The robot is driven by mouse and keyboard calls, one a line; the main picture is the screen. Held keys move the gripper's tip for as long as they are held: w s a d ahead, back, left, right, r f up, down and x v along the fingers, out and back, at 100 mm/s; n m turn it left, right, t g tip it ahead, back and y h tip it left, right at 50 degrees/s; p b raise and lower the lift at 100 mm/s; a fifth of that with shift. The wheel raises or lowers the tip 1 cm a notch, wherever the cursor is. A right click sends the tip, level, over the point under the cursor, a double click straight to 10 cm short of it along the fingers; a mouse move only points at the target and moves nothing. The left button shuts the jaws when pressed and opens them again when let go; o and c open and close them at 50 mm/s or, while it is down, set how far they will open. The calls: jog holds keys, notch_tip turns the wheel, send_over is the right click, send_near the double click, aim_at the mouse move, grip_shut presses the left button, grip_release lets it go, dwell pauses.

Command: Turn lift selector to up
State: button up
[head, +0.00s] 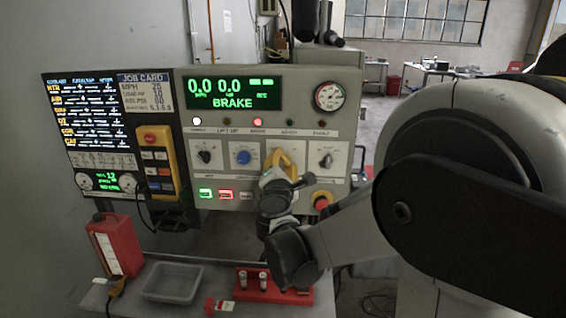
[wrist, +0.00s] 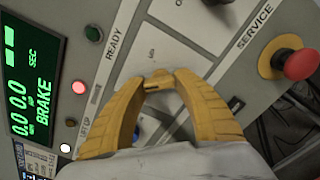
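A row of selectors on square white plates crosses the control panel (head: 218,204). I cannot read which label marks the lift selector. A black knob (head: 205,156) is first, a blue knob (head: 243,157) second, and another selector (head: 327,160) is last, to the right. A bit of the blue knob (wrist: 140,132) shows behind the fingers.
A red emergency button (head: 321,201) is at the panel's lower right, also near the wrist view's right edge (wrist: 300,64). A green display (head: 233,93) reads BRAKE. Below are a grey tray (head: 172,283), a red canister (head: 116,243) and a red holder (head: 298,295).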

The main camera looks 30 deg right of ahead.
jog(key=shift+c, duration=0.7)
